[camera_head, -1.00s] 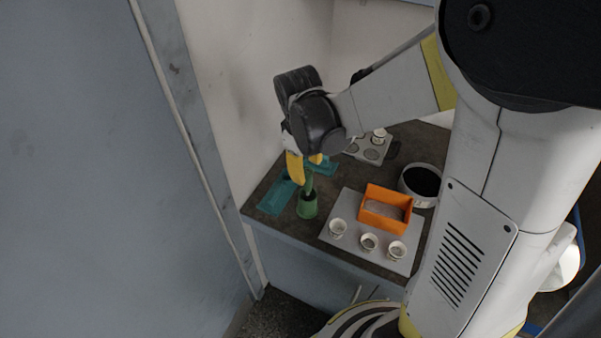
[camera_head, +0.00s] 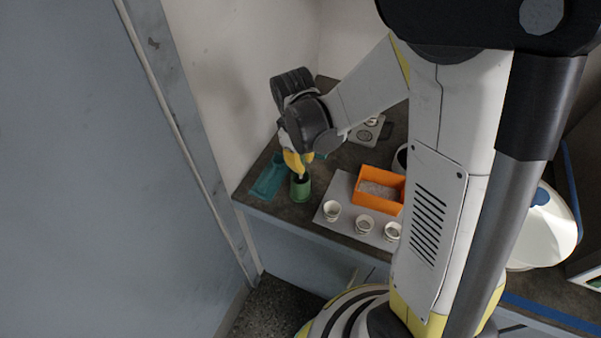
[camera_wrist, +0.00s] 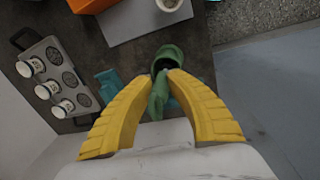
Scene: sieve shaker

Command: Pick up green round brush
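The green round brush (camera_wrist: 157,96) shows in the wrist view as a green shaft between my two yellow fingers. Beyond the fingertips is a dark-mouthed green cup (camera_wrist: 168,56), which also stands near the table's left front edge in the head view (camera_head: 300,190). My gripper (camera_head: 302,167) is just above the cup, pointing down. In the wrist view, the fingertips of my gripper (camera_wrist: 161,78) come in close on both sides of the brush and look shut on it. The brush's lower end is hidden, and my fingers cover most of it in the head view.
A teal tray-like piece (camera_head: 269,178) lies left of the cup. To the right, an orange box (camera_head: 379,203) and several small white cups, one here (camera_head: 332,209), stand on a grey mat (camera_head: 340,189). A grey holder (camera_wrist: 58,80) with white cups is behind. The wall is close at left.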

